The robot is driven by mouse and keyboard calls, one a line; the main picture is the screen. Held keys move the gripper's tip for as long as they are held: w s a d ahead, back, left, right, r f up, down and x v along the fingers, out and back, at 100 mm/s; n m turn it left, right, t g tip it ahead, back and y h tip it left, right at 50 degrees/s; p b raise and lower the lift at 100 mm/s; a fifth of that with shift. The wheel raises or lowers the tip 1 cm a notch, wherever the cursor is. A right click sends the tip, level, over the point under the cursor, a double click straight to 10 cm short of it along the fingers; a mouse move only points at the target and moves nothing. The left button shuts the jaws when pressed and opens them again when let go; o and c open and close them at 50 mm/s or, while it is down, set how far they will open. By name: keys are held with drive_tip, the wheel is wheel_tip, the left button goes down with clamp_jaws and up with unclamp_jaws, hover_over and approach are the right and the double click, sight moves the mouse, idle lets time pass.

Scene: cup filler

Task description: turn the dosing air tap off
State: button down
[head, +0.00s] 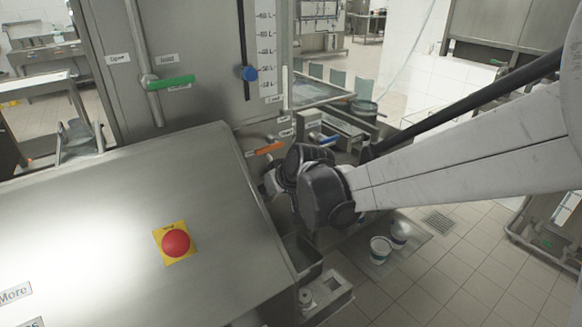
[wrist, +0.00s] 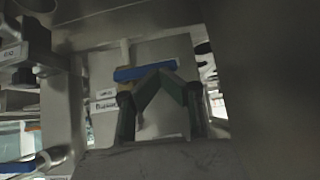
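In the wrist view a blue tap handle (wrist: 145,73) lies nearly level across a metal panel. Two small white labels (wrist: 104,105) sit to its lower left; their text is too blurred to read, so I cannot tell whether this is the dosing air tap. My gripper (wrist: 160,74) looks shut, its dark fingers meeting in a point at the handle's lower edge; I cannot tell whether they touch it. In the head view my wrist hides the fingers. An orange lever (head: 270,147) and a blue lever (head: 330,140) show there near my wrist.
A red button (head: 175,243) on a yellow plate is on the broad steel cover. Small tubs (head: 381,247) stand low beyond the machine. Another blue handle (wrist: 25,166) is at lower left.

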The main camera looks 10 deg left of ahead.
drive_tip(key=shift+r, duration=0.15)
drive_tip(key=s+d+r+p, duration=0.1)
drive_tip(key=s+d+r, duration=0.15)
drive_tip(key=r, duration=0.35)
drive_tip(key=s+d+r+p, duration=0.2)
drive_tip(key=d+r, duration=0.1)
drive_tip(key=r, duration=0.3)
drive_tip(key=s+d+m+t+h+b, duration=0.1)
drive_tip(key=s+d+m+h, duration=0.15)
drive_tip(key=d, duration=0.75)
drive_tip(key=s+d+m+h+b, duration=0.15)
drive_tip(key=s+d, duration=0.25)
drive_tip(key=d, duration=0.7)
drive_tip(key=s+d+f+m+h, duration=0.1)
drive_tip(key=s+d+f+m, duration=0.1)
drive_tip(key=s+d, duration=0.4)
drive_tip(key=s+d+f+m+h, duration=0.2)
drive_tip(key=s+d, duration=0.4)
drive_tip(key=d, duration=0.4)
wheel_tip(320, 180, down, 2)
drive_tip(key=shift+s+f+m+b, duration=0.25)
drive_tip(key=shift+m+b, duration=0.1)
drive_tip(key=shift+m, duration=0.45)
drive_tip(key=c, duration=2.4)
unclamp_jaws()
drive_tip(key=shift+t, duration=0.3)
drive_tip(key=shift+c, duration=0.2)
